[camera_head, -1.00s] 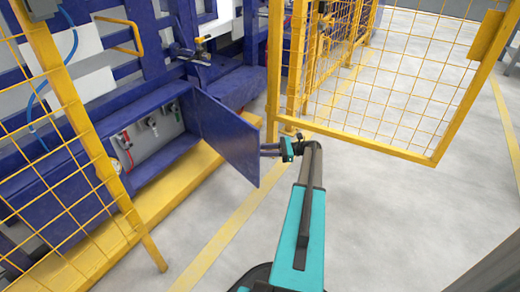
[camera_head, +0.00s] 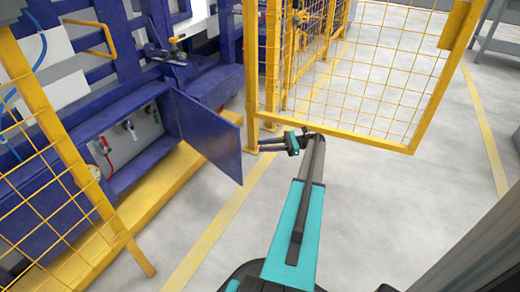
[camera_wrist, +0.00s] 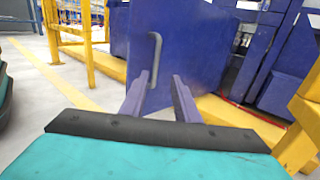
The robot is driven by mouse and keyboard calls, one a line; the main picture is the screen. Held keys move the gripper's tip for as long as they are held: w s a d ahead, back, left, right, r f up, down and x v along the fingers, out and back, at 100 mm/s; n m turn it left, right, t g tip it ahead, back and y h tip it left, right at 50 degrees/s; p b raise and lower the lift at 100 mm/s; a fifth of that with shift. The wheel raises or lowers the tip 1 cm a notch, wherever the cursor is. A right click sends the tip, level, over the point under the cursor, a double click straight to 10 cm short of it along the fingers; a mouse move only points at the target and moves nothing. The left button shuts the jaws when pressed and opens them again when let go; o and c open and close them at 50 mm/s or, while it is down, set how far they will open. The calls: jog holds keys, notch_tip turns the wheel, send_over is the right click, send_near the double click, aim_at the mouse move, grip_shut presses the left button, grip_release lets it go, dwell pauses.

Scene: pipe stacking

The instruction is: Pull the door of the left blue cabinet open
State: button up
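The blue cabinet door (camera_head: 205,135) stands swung out from the open cabinet (camera_head: 135,137) in the head view, its free edge toward my arm. In the wrist view the flat blue door (camera_wrist: 195,50) fills the middle, with a grey bar handle (camera_wrist: 153,60) on its face. My gripper (camera_head: 256,144) is just right of the door's free edge in the head view. In the wrist view my gripper (camera_wrist: 160,76) has its two fingers apart with nothing between them. The handle appears ahead of the fingers; I cannot tell whether they touch the door.
A yellow mesh gate (camera_head: 350,70) stands behind and to the right of my gripper. A yellow mesh panel (camera_head: 60,200) is at the left. A yellow step (camera_head: 165,185) runs below the cabinet. The grey floor (camera_head: 400,200) at the right is clear.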

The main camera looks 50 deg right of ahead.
jog(key=shift+b+v, duration=1.15)
jog(key=shift+b, duration=0.1)
